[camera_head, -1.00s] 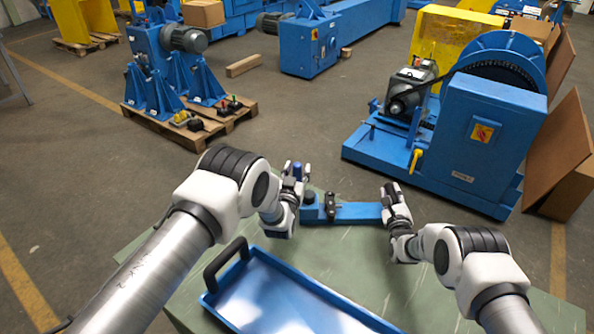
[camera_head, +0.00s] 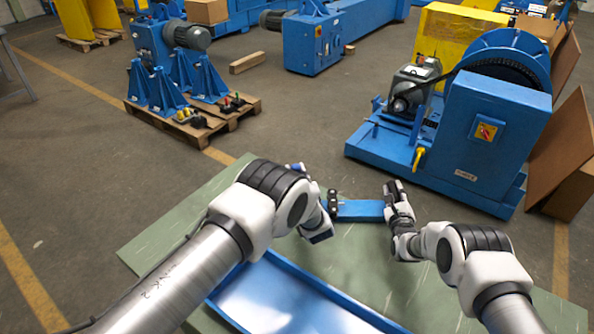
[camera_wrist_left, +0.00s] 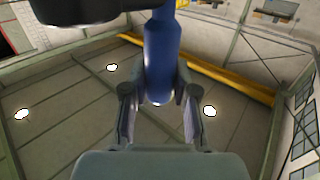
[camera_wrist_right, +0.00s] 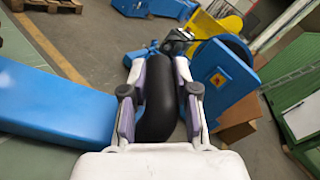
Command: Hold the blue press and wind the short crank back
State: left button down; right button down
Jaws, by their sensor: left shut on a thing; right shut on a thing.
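The blue press (camera_head: 358,210) lies on the green table, its bar running left to right with dark fittings (camera_head: 333,203) on it. My right gripper (camera_head: 394,190) is at its right end. In the right wrist view the fingers are shut on a black rounded handle (camera_wrist_right: 158,100), beside the blue bar (camera_wrist_right: 50,105). My left gripper (camera_head: 298,172) is at the press's left end. In the left wrist view its fingers are shut around the crank's upright blue grip (camera_wrist_left: 160,60), below a dark part (camera_wrist_left: 85,8). My left arm hides the crank's arm and the press's left end in the head view.
A blue-rimmed tray (camera_head: 320,293) lies at the table's front, partly behind my left arm. The green table (camera_head: 165,235) is bare on the left. Beyond it, a blue chain-drive machine (camera_head: 490,135) and a loaded pallet (camera_head: 225,118) stand on the floor.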

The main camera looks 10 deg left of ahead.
jog(key=shift+d+f, duration=0.1)
jog(key=shift+f, duration=0.1)
pick_arm(q)
jog(key=c, duration=0.9)
grip_release()
jog(key=shift+a, duration=0.1)
notch_tip(320, 180, up, 10)
jog(key=shift+s+r, duration=0.1)
pick_arm(e)
jog(key=c, duration=1.1)
grip_release()
jog(key=o, duration=0.3)
jog(key=shift+w, duration=0.1)
